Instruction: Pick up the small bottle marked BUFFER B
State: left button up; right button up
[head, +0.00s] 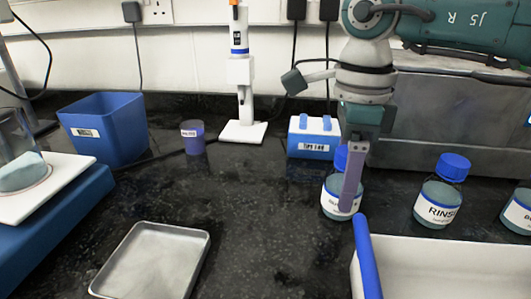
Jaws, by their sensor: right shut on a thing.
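A small bottle (332,197) with a blue cap and a white label stands upright on the dark bench at the centre right. A gripper finger covers much of its label, so I cannot read the full name. My right gripper (350,196) points down from above and is shut on this bottle, with one finger in front of it. A similar bottle marked RINSE (437,207) stands to the right of it. A third bottle (519,212) is cut off by the right edge. My left gripper is not in view.
A white tray (450,262) with a blue edge lies in front of the bottles. A tip box (309,151), a pipette stand (240,131), a purple cup (193,144) and a blue bin (117,143) stand behind. A metal tray (153,262) lies front left; the bench centre is clear.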

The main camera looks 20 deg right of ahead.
grip_shut()
dwell(0.3)
jog(key=shift+r, duration=0.1)
